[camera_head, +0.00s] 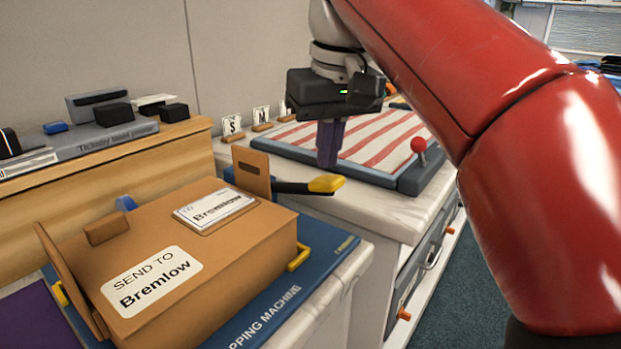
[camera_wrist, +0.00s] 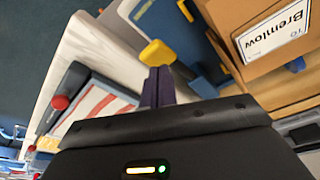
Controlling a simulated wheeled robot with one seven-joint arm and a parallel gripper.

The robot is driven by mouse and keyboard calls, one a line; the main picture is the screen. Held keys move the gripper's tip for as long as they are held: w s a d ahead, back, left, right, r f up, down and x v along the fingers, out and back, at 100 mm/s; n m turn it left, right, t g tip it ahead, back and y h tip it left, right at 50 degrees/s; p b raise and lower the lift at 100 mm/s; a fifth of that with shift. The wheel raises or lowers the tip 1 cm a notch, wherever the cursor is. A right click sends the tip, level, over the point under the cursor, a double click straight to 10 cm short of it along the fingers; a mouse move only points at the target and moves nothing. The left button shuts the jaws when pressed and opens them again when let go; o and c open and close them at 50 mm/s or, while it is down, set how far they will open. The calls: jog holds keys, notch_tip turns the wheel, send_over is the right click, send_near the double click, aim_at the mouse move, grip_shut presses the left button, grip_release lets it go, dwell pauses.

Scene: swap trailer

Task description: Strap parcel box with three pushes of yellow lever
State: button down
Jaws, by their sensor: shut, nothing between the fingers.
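The parcel box (camera_head: 180,268) is brown cardboard with a "SEND TO Bremlow" label and stands on the blue strapping machine (camera_head: 325,243). The box also shows at the top right of the wrist view (camera_wrist: 235,25). The lever is a dark bar with a yellow tip (camera_head: 327,184), sticking out to the right behind the box; the tip also shows in the wrist view (camera_wrist: 157,53). My gripper (camera_head: 328,162) points down with its purple fingers shut and empty. The fingertips are close by the yellow tip; I cannot tell whether they touch it.
A red-and-white striped board (camera_head: 375,138) with a red ball-topped stick (camera_head: 418,145) lies on the white counter behind the lever. Small letter cards (camera_head: 232,125) stand at the wall. A wooden shelf (camera_head: 120,165) with a grey "Tickety" device is at the left.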

aim_at(328, 179)
jog(key=shift+f+b, duration=2)
jog(key=shift+f, duration=0.75)
notch_tip(328, 179, up, 6)
jog(key=p, duration=0.6)
jog(key=shift+r, duration=1.25)
